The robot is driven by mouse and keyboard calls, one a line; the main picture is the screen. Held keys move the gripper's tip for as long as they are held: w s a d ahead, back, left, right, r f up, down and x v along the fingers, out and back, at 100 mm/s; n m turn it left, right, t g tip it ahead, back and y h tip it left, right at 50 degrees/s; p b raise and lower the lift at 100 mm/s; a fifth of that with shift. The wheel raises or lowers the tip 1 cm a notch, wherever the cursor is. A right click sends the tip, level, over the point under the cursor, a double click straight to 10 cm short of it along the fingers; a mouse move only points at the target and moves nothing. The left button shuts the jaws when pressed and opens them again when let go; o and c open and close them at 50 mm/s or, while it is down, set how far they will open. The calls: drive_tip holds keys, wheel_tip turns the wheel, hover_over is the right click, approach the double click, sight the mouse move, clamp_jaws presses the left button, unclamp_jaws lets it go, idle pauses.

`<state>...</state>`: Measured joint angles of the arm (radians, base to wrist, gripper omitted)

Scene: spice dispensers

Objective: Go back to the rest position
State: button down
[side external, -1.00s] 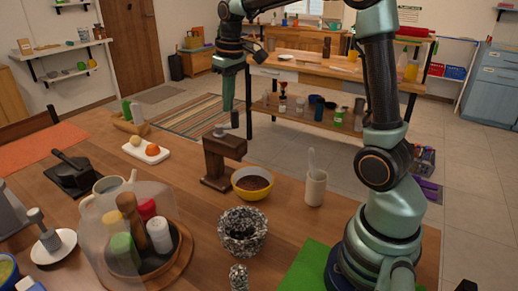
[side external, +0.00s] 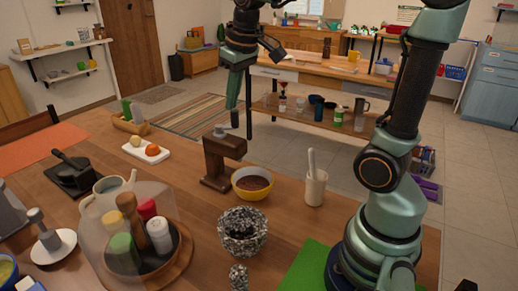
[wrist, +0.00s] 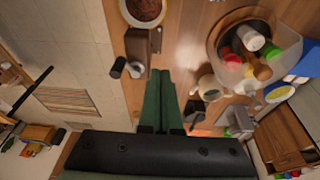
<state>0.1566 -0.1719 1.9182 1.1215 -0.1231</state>
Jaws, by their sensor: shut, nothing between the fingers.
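My gripper (side external: 233,104) hangs point down in the side view, with its green fingers above the table's far edge, near the top of the brown wooden stand (side external: 216,158). In the wrist view my gripper (wrist: 167,78) shows its two long green fingers pressed side by side, shut and empty. The wooden stand (wrist: 138,48) is close to the fingertips there. A yellow bowl of brown powder (side external: 253,183) stands beside the stand. A clear dome (side external: 139,215) covers several spice dispensers, with red, white, green and brown ones visible.
A speckled stone mortar (side external: 242,232) and a cream cup with a pestle (side external: 315,188) stand near my base. Open floor (side external: 285,152) lies beyond the table.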

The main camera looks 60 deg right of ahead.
drive_tip(key=s+a+f+t, duration=0.2)
drive_tip(key=s+a, duration=0.4)
drive_tip(key=s, duration=0.3)
drive_tip(key=shift+f+y, duration=0.3)
drive_tip(key=shift+f, duration=0.6)
idle(0.5)
